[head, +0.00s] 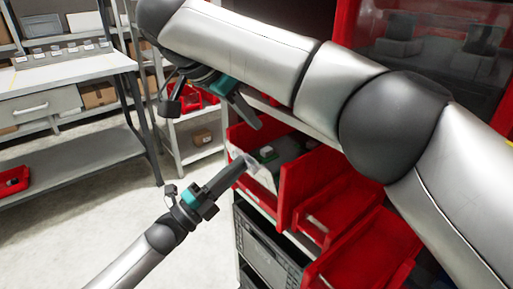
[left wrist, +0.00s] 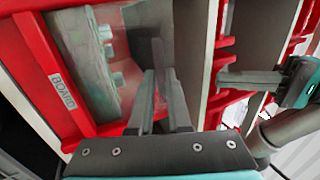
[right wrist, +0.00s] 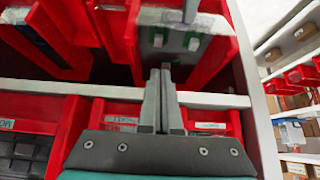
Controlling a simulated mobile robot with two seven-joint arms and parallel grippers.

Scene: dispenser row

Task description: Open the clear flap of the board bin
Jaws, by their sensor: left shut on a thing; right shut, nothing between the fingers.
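The board bin (head: 243,138) is red and holds a grey-green board (head: 266,153). Its BOARD label (left wrist: 62,92) shows in the left wrist view, beside the board (left wrist: 92,50) with pale connectors. The clear flap (left wrist: 150,55) is see-through and hard to outline; its angle is unclear. My left gripper (head: 245,162) is shut on the flap's edge at the bin's front. My right gripper (head: 256,122) is shut and empty, above and beside the bin; its closed fingers (right wrist: 161,76) point toward the bin in the right wrist view.
More red bins (head: 350,245) stand to the right, partly hidden by my right arm. A dark crate (head: 265,250) sits on the shelf below. A workbench (head: 60,75) stands at left, and the floor between is clear.

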